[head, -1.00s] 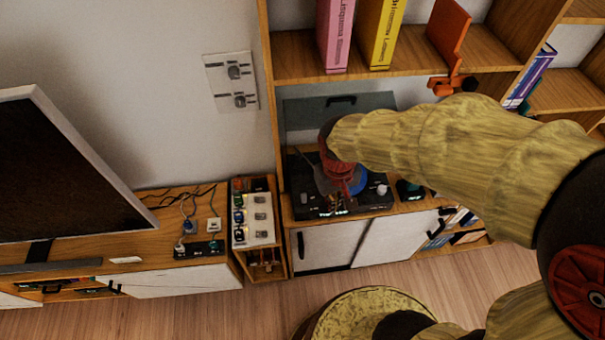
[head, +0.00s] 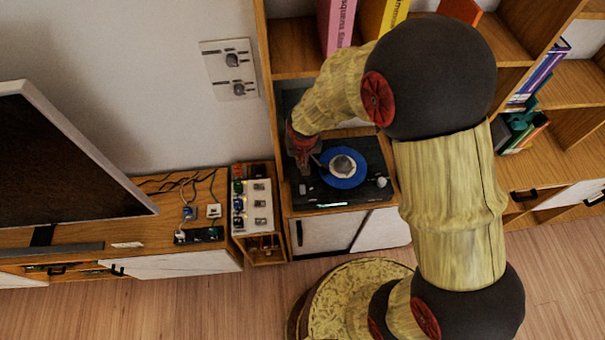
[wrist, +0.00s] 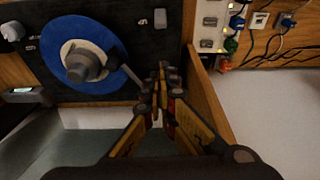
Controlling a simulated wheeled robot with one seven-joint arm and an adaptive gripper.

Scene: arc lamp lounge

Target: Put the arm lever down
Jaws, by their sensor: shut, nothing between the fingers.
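The turntable (head: 362,196) is a black deck on the cabinet with a blue record (head: 343,180) on its platter. The deck and record (wrist: 112,33) also show in the wrist view. A grey tonearm (wrist: 130,75) reaches from beside the record toward my fingers. I cannot clearly make out a separate arm lever; my fingers may hide it. My gripper (head: 303,168) is over the deck's left side, left of the record. In the wrist view my gripper (wrist: 163,78) is shut and empty, its tips close beside the tonearm. Whether they touch it is unclear.
A wooden side panel (wrist: 212,100) of the shelf stands close beside my gripper. A box with switches (head: 258,208) is left of the turntable. Shelves with books (head: 337,25) are above. A television (head: 60,165) stands at the left.

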